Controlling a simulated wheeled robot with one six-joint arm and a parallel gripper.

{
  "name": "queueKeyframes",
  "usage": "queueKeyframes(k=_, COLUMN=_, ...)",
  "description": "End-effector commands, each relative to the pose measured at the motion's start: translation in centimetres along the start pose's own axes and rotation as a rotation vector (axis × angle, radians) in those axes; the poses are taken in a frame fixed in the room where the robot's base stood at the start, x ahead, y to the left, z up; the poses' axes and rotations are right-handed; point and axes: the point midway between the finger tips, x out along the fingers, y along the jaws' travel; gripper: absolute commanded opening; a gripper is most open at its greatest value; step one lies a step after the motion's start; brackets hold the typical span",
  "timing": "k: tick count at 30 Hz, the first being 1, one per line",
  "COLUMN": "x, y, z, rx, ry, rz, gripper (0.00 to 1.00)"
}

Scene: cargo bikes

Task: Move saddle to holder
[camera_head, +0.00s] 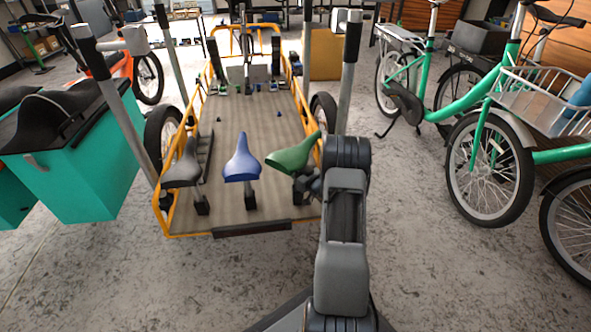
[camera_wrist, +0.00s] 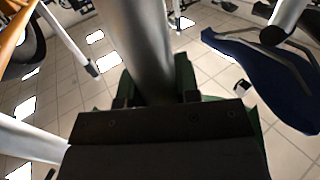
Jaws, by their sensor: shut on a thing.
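A green saddle (camera_head: 292,155) is at the right front of the yellow-framed cargo bike's flat bed (camera_head: 240,120), tilted with one end up. My gripper (camera_head: 307,183) is just below it. In the wrist view my gripper (camera_wrist: 155,98) is shut around the saddle's silver post (camera_wrist: 143,40), with green saddle edges (camera_wrist: 185,75) showing behind. A blue saddle (camera_head: 242,158) and a dark grey saddle (camera_head: 183,165) stand to the left on short posts in dark holders (camera_head: 250,200) on the bed. The lower end of the green saddle's post is hidden in the head view.
Grey upright posts (camera_head: 347,80) rise near the bed's corners. Green bikes (camera_head: 480,130) stand at right. The concrete floor in front is clear.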

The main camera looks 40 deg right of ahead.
Motion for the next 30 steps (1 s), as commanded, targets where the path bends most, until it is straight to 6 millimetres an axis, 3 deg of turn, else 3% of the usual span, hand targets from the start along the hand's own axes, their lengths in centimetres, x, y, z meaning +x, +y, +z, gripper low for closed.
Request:
queueKeyframes(k=2, x=0.0, y=0.1, z=-0.2, rx=-0.002, ry=0.003, rz=0.0, gripper=0.02)
queueKeyframes(k=3, x=0.0, y=0.1, z=-0.2, rx=-0.002, ry=0.003, rz=0.0, gripper=0.32)
queueKeyframes(k=12, x=0.0, y=0.0, z=-0.1, rx=0.0, ry=0.001, rz=0.0, gripper=0.6)
queueKeyframes(k=22, x=-0.7, y=0.1, z=0.0, rx=0.001, ry=-0.003, rz=0.001, gripper=0.6)
queueKeyframes(k=30, x=-5.4, y=0.1, z=-0.4, rx=0.003, ry=-0.002, rz=0.004, gripper=0.6)
